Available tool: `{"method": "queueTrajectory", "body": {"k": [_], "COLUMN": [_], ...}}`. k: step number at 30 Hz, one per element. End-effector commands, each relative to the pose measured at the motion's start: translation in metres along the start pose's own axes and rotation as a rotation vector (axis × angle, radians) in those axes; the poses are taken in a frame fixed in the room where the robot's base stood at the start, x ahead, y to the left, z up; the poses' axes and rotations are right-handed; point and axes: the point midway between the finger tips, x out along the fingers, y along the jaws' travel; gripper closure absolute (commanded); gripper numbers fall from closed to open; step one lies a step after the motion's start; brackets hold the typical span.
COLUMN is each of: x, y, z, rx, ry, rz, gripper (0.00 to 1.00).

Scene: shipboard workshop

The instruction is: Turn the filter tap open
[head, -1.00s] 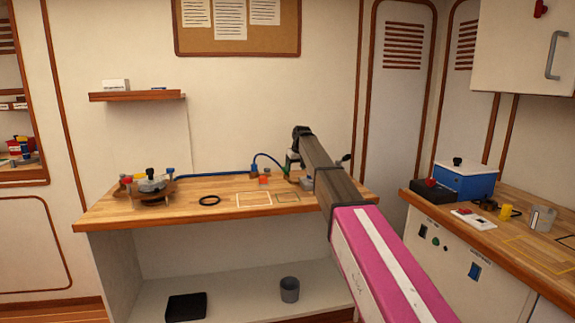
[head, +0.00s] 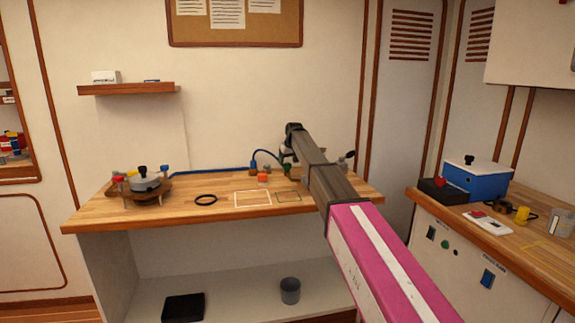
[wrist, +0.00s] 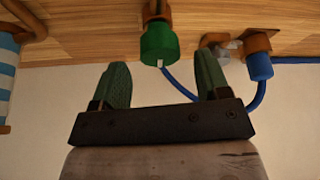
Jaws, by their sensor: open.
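A green knob (wrist: 158,44) with a small white mark hangs from a brown mount in the wrist view and looks like a tap handle. I cannot tell for sure that it is the filter tap. In the head view a small green part (head: 287,168) shows at the back of the bench, beside my arm. My gripper (wrist: 162,78) is open and empty. Its two green fingers stand on either side of the knob's line, short of it and apart from it. In the head view my arm hides most of the gripper.
A blue fitting (wrist: 259,66) with a blue hose is right of the knob, near a clear piece (wrist: 222,46). A blue-and-white striped cylinder (wrist: 5,80) is at the left edge. The wooden bench (head: 120,212) holds a round grey-lidded device (head: 145,180) and a black ring (head: 206,200).

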Motion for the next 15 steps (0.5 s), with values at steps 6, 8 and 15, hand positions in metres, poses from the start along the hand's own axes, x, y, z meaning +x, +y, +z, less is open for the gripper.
{"method": "queueTrajectory", "body": {"k": [6, 8, 15], "x": [0.019, 0.021, 0.021], "y": [0.000, 0.000, 0.000], "z": [0.000, 0.000, 0.000], "rx": [0.000, 0.000, 0.000], "ry": [-0.001, -0.001, 0.000], "rz": [0.000, 0.000, 0.000], "gripper": [0.31, 0.31, 0.31]}}
